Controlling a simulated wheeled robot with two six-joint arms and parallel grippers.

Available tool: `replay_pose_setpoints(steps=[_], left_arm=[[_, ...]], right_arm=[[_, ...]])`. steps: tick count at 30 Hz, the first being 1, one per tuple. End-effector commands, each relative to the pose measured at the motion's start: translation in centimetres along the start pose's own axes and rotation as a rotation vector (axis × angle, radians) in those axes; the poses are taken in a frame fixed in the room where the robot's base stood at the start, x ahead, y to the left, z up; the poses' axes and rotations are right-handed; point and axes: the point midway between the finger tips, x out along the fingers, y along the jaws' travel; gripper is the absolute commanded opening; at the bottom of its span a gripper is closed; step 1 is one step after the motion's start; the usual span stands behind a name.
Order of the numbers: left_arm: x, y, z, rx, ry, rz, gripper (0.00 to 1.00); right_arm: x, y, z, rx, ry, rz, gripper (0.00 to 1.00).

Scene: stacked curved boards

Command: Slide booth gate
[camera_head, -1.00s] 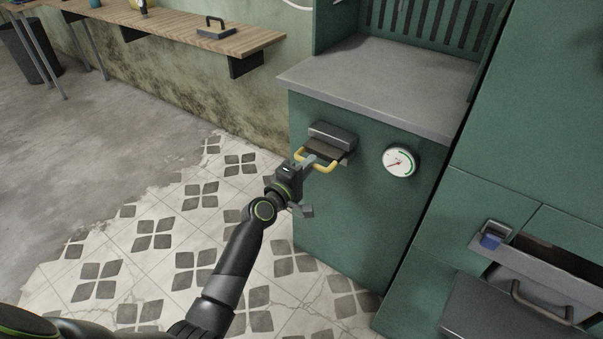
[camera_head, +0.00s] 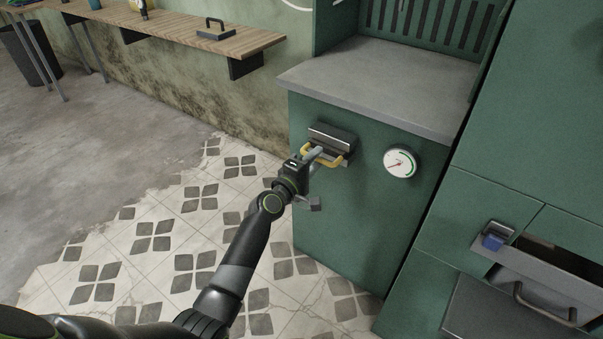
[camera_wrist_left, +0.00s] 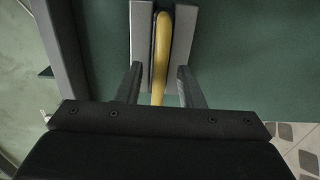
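The booth is a green cabinet (camera_head: 345,230) with a grey top. On its front sits a grey slotted housing (camera_head: 331,134) with a yellow bar handle (camera_head: 335,162) sticking out of it. My left gripper (camera_head: 316,155) is at the left part of this handle. In the left wrist view, the yellow handle (camera_wrist_left: 162,50) runs between the two fingers of my left gripper (camera_wrist_left: 159,80), with a visible gap on each side. The fingers are open around the handle, not closed on it. My right gripper is in no view.
A round gauge (camera_head: 400,162) sits right of the handle. A wooden shelf (camera_head: 170,31) runs along the wall. Tiled floor (camera_head: 150,235) lies left of the cabinet.

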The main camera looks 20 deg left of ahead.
Motion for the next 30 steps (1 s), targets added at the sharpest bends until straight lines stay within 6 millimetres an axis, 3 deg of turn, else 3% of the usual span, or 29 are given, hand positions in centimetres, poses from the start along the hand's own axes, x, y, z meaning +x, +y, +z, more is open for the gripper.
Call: replay_pose_setpoints(steps=[21,30], left_arm=[[-6.5,0.0,0.0,0.0,0.001,0.0,0.35],[-7.0,0.0,0.0,0.001,0.0,0.0,0.35]], right_arm=[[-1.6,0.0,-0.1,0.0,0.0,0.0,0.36],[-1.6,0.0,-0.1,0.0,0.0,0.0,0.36]])
